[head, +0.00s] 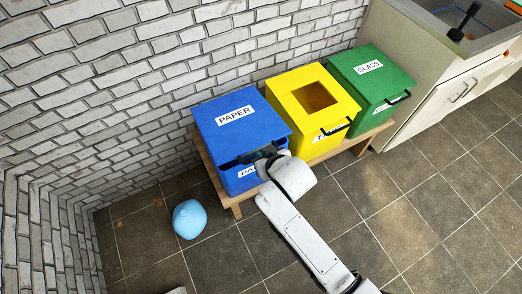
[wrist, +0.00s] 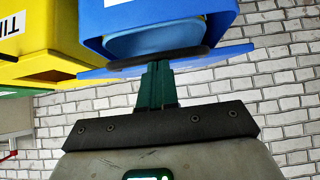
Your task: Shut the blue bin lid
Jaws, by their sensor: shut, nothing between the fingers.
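The blue bin (head: 240,177) stands at the left end of a row of bins, with a white label on its front. Its blue lid (head: 215,108), marked PAPER, lies nearly flat over the top, with a narrow dark gap under its front edge. In the wrist view, upside down, the lid (wrist: 235,57) sits slightly apart from the bin body (wrist: 190,10). A dark curved handle (wrist: 195,55) is at the lid's front edge. My gripper (wrist: 157,66) is shut and empty, its green fingertips at the handle; contact is unclear. In the head view my wrist hides the bin's front right corner.
A yellow bin (head: 340,98) with a square opening and a green bin (head: 368,74) stand to the right on the same wooden bench (head: 226,198). A light blue round object (head: 188,219) lies on the floor at left. A brick wall is behind; a sink cabinet (head: 440,100) is at right.

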